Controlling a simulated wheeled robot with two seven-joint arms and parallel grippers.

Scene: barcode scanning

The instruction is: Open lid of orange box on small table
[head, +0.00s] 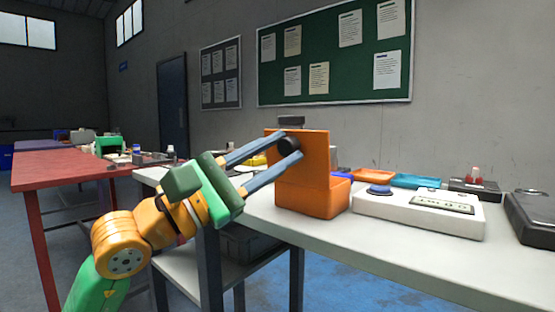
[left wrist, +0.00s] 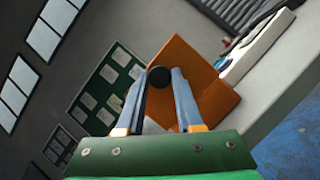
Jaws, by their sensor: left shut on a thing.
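The orange box (head: 312,198) stands on the white table (head: 400,252) near its left end. Its orange lid (head: 317,152) stands about upright above the box, its flat face toward my left arm. A black round knob (head: 289,146) is on the lid's face. My left gripper (head: 292,144) comes in from the left, its two blue fingers shut on the knob. In the left wrist view the knob (left wrist: 160,76) sits between the fingertips, with the orange lid (left wrist: 185,62) behind it. The box's inside is hidden. My right gripper is out of view.
Right of the box are a white device (head: 418,214) with a blue button, a blue tray (head: 416,181), an orange tray (head: 372,175) and a dark device (head: 534,215). A red table (head: 60,170) is at the left. The white table's front strip is bare.

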